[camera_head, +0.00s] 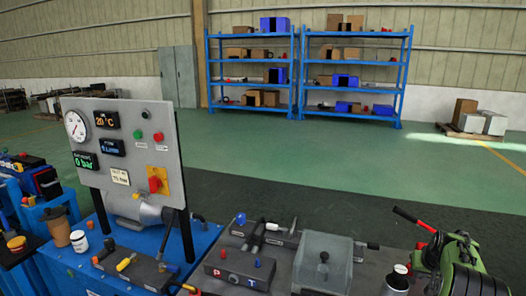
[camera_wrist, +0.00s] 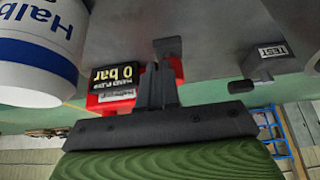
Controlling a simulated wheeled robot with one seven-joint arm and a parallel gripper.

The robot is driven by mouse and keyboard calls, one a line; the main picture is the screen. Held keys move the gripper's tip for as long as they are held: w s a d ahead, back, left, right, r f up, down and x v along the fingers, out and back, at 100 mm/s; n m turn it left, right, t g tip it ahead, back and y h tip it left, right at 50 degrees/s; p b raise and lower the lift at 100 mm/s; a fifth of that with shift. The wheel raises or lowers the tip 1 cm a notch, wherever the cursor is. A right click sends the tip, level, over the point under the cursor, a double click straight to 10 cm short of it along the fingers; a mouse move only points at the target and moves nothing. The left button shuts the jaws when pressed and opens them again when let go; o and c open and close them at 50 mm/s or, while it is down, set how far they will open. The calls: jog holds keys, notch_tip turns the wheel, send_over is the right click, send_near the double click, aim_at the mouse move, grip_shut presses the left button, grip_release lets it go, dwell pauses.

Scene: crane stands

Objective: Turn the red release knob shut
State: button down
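In the wrist view, my gripper (camera_wrist: 158,70) shows as two dark fingers close together in the middle, with no clear gap. Its tips are in front of a small red part (camera_wrist: 177,68) that they partly hide. I cannot tell whether this part is the release knob or whether the fingers touch it. Beside it is a black display reading 0 bar (camera_wrist: 113,76), upside down in a red housing. In the head view, a red knob (camera_head: 155,184) sits on a yellow plate on the grey panel. I cannot make out my fingertips in the head view.
A white canister (camera_wrist: 38,40) with blue lettering is close on the left in the wrist view. A block labelled TEST (camera_wrist: 268,60) is at right.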

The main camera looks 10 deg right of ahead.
jog(key=shift+s+d, duration=0.1)
jog(key=shift+s+b, duration=0.25)
jog(key=shift+b, duration=0.05)
notch_tip(320, 180, up, 6)
jog(key=p, duration=0.5)
jog(key=s+a+r+n+y+p, duration=0.1)
jog(key=s+a+r+n, duration=0.15)
jog(key=a+r, duration=0.95)
jog(key=s+a+r+n+p, duration=0.1)
jog(key=s+a+r, duration=0.2)
jog(key=a+r, duration=0.8)
jog(key=s+a+f+n+y+p, duration=0.1)
jog(key=s+a+f, duration=0.1)
jog(key=s+a, duration=0.7)
jog(key=s+a+f+n, duration=0.1)
jog(key=s+a+f, duration=0.1)
jog(key=s+a, duration=0.8)
jog(key=s, duration=0.3)
jog(key=shift+a+f+t+y+p, duration=0.15)
jog(key=shift+f+t+y+p, duration=0.15)
jog(key=shift+y+p, duration=0.1)
